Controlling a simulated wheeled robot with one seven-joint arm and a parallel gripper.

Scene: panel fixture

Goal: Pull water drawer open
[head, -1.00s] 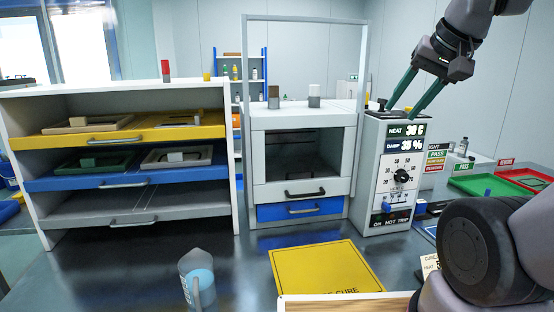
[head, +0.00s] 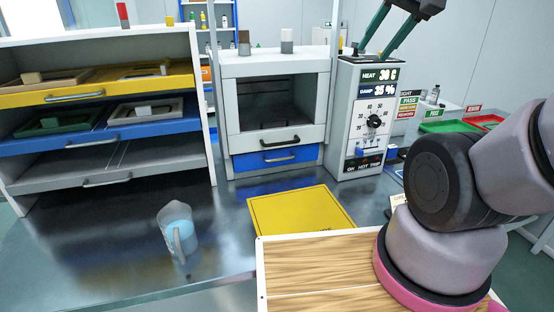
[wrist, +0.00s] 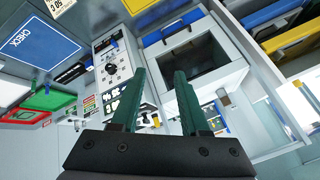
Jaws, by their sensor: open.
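The control box (head: 366,125) with a dial and displays stands right of the cabinet. A rack with a yellow drawer (head: 60,97) and others stands at left. A jug (head: 177,232) of blue liquid and a yellow mat (head: 300,210) lie in front. Bare counter lies between them.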

